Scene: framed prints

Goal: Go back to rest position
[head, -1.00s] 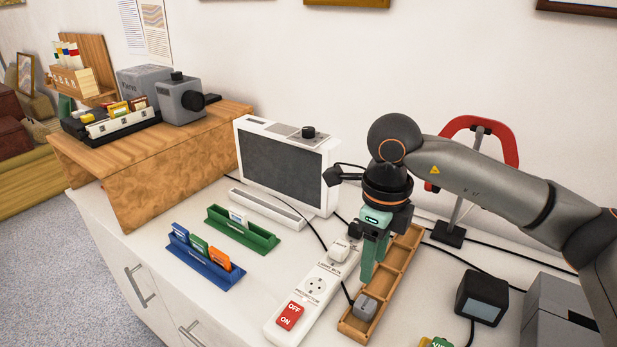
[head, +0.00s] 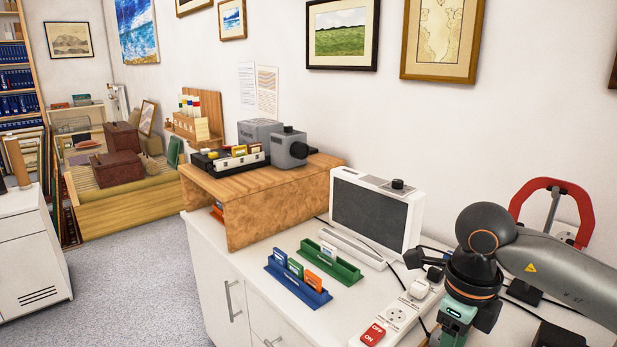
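My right arm comes in from the right edge in the head view. Its wrist and the teal top of my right gripper (head: 455,318) show at the lower right, over the white counter beside the power strip. The fingers are cut off by the bottom edge, so I cannot see whether they are open or shut. My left arm and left gripper are not in view.
The white counter (head: 262,292) bears a power strip (head: 396,316), a blue slide rack (head: 298,287), a green rack (head: 345,270) and a lightbox (head: 370,214). A wooden riser (head: 290,205) holds projectors. Open grey floor (head: 140,275) lies at left.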

